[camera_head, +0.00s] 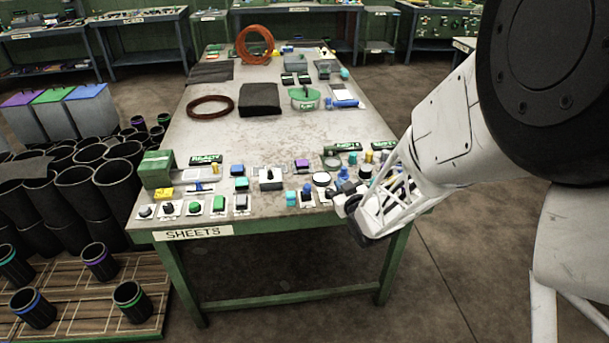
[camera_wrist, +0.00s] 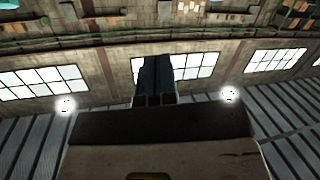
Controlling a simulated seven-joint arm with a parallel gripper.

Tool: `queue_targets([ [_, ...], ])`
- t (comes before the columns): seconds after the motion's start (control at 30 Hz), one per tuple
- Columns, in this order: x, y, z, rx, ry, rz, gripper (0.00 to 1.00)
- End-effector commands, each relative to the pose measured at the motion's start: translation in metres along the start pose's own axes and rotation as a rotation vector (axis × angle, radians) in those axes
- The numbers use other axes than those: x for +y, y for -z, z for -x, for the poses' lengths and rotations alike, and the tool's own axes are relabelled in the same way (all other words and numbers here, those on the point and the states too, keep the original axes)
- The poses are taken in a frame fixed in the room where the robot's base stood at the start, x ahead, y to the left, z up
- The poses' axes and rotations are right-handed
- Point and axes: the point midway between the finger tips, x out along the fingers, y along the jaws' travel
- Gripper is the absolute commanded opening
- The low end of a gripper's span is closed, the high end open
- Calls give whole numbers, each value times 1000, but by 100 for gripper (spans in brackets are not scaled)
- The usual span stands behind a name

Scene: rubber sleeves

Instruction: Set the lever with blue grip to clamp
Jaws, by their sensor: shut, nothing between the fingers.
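My gripper (camera_head: 352,205) is at the table's front right corner, beside the row of small controls. In the wrist view its two dark fingers (camera_wrist: 154,80) are together, with nothing between them. Several blue parts show on the table. A blue bar (camera_head: 346,104) lies on a pale plate farther back, and a small blue piece (camera_head: 200,187) sits on a white plate at the front left. I cannot tell which is the lever with the blue grip, nor its setting. Part of the front right controls is hidden by my gripper.
The table (camera_head: 215,135) carries several buttons and knobs along its front, with a "SHEETS" label (camera_head: 193,233) on the edge. A green box (camera_head: 157,169) stands at the front left. The middle is mostly clear.

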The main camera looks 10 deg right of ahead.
Motion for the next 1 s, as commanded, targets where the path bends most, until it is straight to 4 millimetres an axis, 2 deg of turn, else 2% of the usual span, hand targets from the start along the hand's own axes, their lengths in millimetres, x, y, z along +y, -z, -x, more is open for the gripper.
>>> queue_targets([
  [0.03,-3,-9,-2,27,8,0,0],
  [0.37,-24,-55,0,240,59,-8,0],
  [0.7,-46,-103,24,453,103,-42,0],
  [1.0,-57,-126,42,564,121,-67,0],
])
